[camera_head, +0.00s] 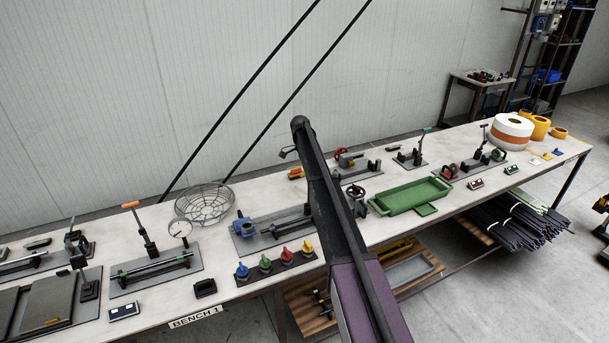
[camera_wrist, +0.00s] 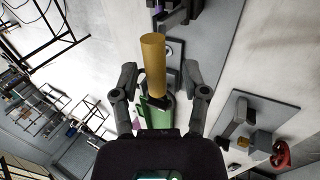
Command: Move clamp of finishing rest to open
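My gripper (camera_wrist: 161,78) is open in the wrist view, its two fingers spread apart. A golden-brown cylinder, perhaps a handle grip (camera_wrist: 153,62), stands between the fingers with a visible gap on both sides. Its lower end meets a dark part above a grey plate (camera_wrist: 205,45). In the head view my arm hides the gripper and this cylinder. I cannot tell for certain which fixture is the finishing rest. An upright lever with an orange grip (camera_head: 130,205) stands on a fixture at left, and a teal-tipped lever (camera_head: 427,130) stands at right.
A fixture with a red part (camera_wrist: 281,153) is at lower right in the wrist view. Fixtures crowd the bench.

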